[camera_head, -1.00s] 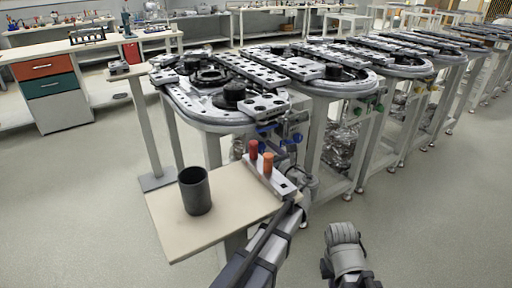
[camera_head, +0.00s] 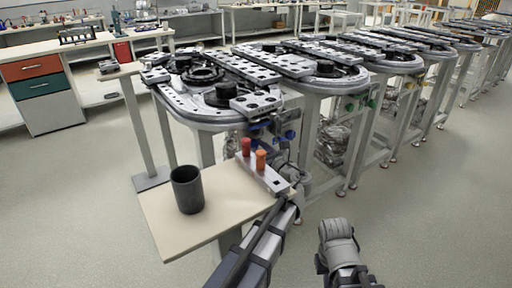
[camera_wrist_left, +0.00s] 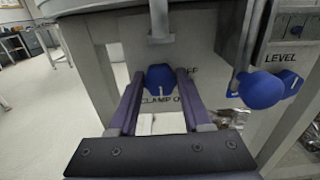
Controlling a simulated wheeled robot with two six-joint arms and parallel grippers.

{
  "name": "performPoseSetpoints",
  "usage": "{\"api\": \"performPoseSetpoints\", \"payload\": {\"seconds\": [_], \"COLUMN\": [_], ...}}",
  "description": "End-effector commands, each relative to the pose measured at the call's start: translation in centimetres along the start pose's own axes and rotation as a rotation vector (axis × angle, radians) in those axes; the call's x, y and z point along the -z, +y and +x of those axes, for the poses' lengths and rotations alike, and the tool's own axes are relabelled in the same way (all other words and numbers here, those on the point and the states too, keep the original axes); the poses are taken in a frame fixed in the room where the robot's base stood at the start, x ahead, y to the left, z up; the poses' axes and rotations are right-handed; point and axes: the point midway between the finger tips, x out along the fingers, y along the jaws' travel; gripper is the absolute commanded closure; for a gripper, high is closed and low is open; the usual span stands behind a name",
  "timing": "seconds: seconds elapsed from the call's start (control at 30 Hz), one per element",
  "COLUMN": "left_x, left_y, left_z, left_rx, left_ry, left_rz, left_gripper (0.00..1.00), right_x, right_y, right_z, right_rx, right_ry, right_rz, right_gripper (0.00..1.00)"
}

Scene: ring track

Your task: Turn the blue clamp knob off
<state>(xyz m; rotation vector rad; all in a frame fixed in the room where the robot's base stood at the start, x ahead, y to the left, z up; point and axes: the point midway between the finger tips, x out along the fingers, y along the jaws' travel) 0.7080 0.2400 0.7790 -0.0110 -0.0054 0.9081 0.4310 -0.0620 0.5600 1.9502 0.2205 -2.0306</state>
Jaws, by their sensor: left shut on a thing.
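The blue clamp knob (camera_wrist_left: 160,78) is in the left wrist view, on a pale panel lettered CLAMP. A white mark shows on its face, and part of the lettering around it is covered. My left gripper (camera_wrist_left: 160,74) is shut on this knob, one finger on each side. In the head view, my left arm reaches up toward the nearest track station, and its fingertips are hard to make out there. Blue knobs (camera_head: 290,134) show small on that station's front, and I cannot tell which is the clamp knob.
Another blue knob (camera_wrist_left: 262,90), by the LEVEL label, sits close on the right. A small table (camera_head: 218,228) holds a dark cup (camera_head: 187,190) and a box with a red button (camera_head: 246,147) and an orange button (camera_head: 261,160). Open floor lies at right.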

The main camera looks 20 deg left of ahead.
Motion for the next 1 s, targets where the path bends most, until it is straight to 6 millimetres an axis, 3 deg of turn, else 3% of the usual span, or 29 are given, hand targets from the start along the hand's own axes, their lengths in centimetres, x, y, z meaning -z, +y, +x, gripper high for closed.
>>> {"api": "performPoseSetpoints", "payload": {"seconds": [0.27, 1.0], "left_x": [0.01, 0.08], "left_y": [0.04, 0.24], "left_z": [-0.01, -0.02], "left_rx": [0.000, -0.001], "left_ry": [0.000, 0.000], "left_rz": [-0.048, -0.532], "left_gripper": [1.00, 1.00], "right_x": [0.00, 0.00], "right_y": [0.00, -0.01], "right_z": [0.01, 0.07], "right_rx": [0.000, 0.000], "right_ry": [0.000, 0.000], "right_rz": [0.000, 0.000], "right_gripper": [1.00, 1.00]}}
